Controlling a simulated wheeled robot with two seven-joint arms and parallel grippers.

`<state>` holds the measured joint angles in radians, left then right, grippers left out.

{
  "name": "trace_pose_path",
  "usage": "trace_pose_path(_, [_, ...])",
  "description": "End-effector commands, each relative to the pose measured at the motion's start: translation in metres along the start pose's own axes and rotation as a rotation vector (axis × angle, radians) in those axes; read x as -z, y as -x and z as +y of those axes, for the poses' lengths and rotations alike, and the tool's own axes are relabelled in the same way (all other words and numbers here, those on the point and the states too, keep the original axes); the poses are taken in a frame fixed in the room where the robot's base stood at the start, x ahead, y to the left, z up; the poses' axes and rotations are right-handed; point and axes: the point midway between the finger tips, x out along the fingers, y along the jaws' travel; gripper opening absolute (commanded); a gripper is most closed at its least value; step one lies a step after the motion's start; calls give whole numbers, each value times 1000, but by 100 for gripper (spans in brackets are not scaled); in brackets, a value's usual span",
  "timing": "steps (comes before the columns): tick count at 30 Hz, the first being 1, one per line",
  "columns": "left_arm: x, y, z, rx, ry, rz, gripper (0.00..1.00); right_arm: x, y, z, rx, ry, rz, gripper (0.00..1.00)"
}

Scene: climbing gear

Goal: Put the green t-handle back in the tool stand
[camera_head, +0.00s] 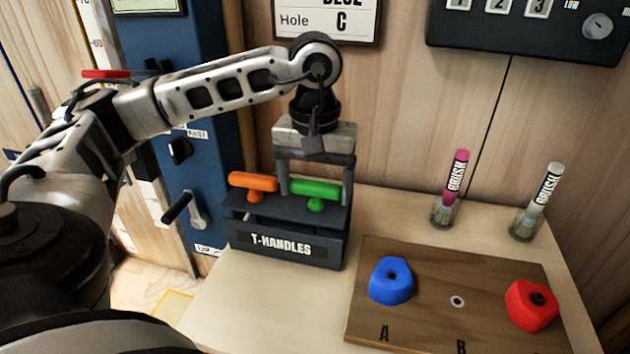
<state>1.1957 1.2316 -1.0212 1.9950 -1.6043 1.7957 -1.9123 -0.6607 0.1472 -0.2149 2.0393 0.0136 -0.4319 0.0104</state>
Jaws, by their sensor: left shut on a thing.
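The green t-handle (318,188) is at the right end of the black tool stand (335,249), which is labelled T-HANDLES. My left gripper (316,187) comes down from above and is shut on the green grip, with one finger at each end of it. The short green stem points down at the stand's top. I cannot tell how deep it sits in its slot. The orange t-handle (252,181) sits upright in the stand just to the left. My right gripper is not in view.
A wooden board (425,323) lettered A and B holds a blue hold (390,281) and a red hold (531,306). Two brushes (457,180) (549,188) stand in clear cups behind it. A sign (325,20) reading Hole C hangs above. A blue cabinet (200,60) stands left.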

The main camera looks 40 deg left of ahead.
Motion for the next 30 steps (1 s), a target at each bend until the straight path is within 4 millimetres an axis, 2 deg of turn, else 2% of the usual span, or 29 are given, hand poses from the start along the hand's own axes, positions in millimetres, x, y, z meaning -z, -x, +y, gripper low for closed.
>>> trace_pose_path(11, [0, -2, 0, 0, 0, 0, 52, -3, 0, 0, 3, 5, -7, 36])
trace_pose_path(12, [0, -2, 0, -1, 0, 0, 88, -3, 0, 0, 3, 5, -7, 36])
trace_pose_path(13, [0, -2, 0, -1, 0, 0, 96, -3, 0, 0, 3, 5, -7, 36])
trace_pose_path(14, [0, -2, 0, -1, 0, 0, 100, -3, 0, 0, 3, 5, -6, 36])
trace_pose_path(23, [0, 2, 0, -1, 0, 2, 100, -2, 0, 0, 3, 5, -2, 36])
trace_pose_path(26, [1, 14, 1, -3, 0, 2, 100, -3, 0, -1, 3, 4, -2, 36])
trace_pose_path(30, [1, 44, 2, -6, -1, 5, 100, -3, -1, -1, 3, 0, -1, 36])
